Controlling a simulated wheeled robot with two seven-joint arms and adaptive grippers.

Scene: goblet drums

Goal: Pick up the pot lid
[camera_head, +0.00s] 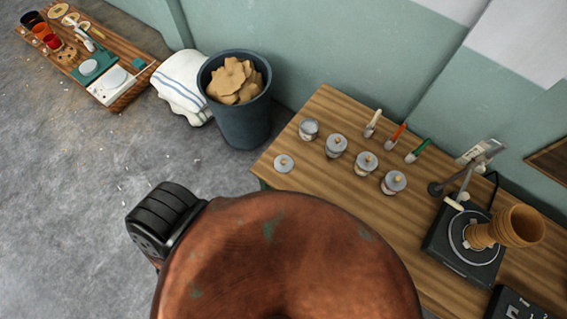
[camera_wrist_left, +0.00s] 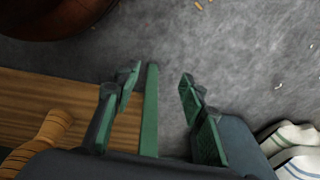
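A small round grey pot lid (camera_head: 284,162) with a tan knob lies flat on the near left corner of the wooden table (camera_head: 300,182) in the head view. A grey pot (camera_head: 309,129) without a knobbed lid stands just behind it. My left gripper (camera_wrist_left: 158,82) is open and empty in the wrist view, its green fingers apart near the table's edge. The lid does not show in that view, so their exact distance is unclear. Neither gripper's fingers can be seen in the head view.
Several lidded pots (camera_head: 366,163) stand in a row right of the lid. A turntable device (camera_head: 462,245) holds a ribbed tan goblet form (camera_head: 514,227). A dark bin (camera_head: 243,120) stands left of the table. A large copper shape (camera_head: 290,260) blocks the lower middle.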

